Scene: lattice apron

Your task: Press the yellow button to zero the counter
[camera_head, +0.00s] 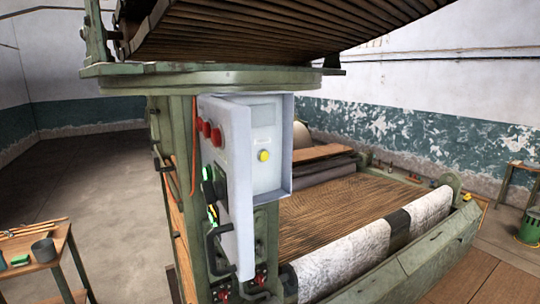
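The yellow button (264,156) is a small round knob on the pale front panel of a light grey control box (243,215). The box is fixed to a green machine post. A small label or display (262,140) sits just above the button, too small to read. Red buttons (205,130) and a dark knob stand on the box's left side. Neither of my grippers is in view.
A slatted wooden part and green beam (210,80) overhang the box. To the right is a machine bed with a white roller (345,262). A wooden table (45,255) with tools stands at lower left. A green bin (529,226) is at far right. Floor at left is clear.

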